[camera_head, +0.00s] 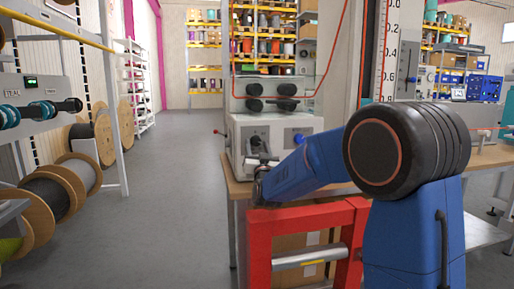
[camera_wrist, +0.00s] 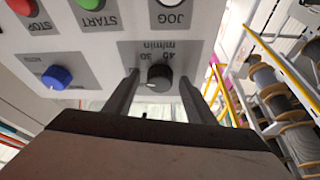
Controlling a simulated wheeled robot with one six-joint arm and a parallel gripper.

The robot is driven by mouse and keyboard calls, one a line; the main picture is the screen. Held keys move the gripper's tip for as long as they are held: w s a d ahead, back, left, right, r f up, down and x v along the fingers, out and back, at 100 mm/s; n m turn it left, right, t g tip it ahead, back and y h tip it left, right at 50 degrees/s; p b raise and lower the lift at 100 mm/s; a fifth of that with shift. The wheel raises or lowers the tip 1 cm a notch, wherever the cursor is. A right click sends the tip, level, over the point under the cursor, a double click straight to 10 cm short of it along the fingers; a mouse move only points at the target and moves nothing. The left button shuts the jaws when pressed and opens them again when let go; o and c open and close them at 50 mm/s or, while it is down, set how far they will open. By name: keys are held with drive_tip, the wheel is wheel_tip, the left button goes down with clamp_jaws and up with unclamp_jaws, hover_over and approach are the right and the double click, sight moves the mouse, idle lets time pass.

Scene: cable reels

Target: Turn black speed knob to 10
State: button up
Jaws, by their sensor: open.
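The black speed knob (camera_wrist: 159,77) sits on a grey label on the white control panel (camera_wrist: 112,60), which appears upside down in the wrist view. My gripper (camera_wrist: 158,74) is open, with one finger on each side of the knob and gaps visible between. In the head view my gripper (camera_head: 262,168) is at the front of the white machine (camera_head: 240,138), and the black knob cannot be made out there.
A blue knob (camera_wrist: 57,77) is beside the black one; red stop (camera_wrist: 22,6), green start (camera_wrist: 102,4) and white jog (camera_wrist: 172,3) buttons line the panel. A red frame (camera_head: 258,250) stands below my arm. Cable reels (camera_head: 60,190) stand left; the aisle floor (camera_head: 165,190) is clear.

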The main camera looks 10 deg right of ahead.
drive_tip(key=c, duration=1)
drive_tip(key=shift+c, duration=0.2)
drive_tip(key=shift+d+n+y, duration=0.1)
drive_tip(key=shift+n+y, duration=0.3)
drive_tip(key=shift+n, duration=0.2)
drive_tip(key=n+y, duration=0.1)
drive_tip(key=n, duration=0.2)
drive_tip(key=n+y, duration=0.1)
drive_tip(key=n, duration=0.1)
drive_tip(key=shift+d+n+y, duration=0.2)
drive_tip(key=shift+n+y, duration=0.2)
drive_tip(key=n+y, duration=0.1)
drive_tip(key=n, duration=0.2)
drive_tip(key=n+g+y, duration=0.1)
drive_tip(key=n+y, duration=0.1)
drive_tip(key=n, duration=0.1)
drive_tip(key=shift+d+r+n, duration=0.15)
drive_tip(key=shift+d+n, duration=0.05)
drive_tip(key=shift+n, duration=0.2)
drive_tip(key=shift+n+g+y, duration=0.3)
drive_tip(key=shift+g, duration=0.1)
drive_tip(key=o, duration=1)
drive_tip(key=shift+o, duration=0.2)
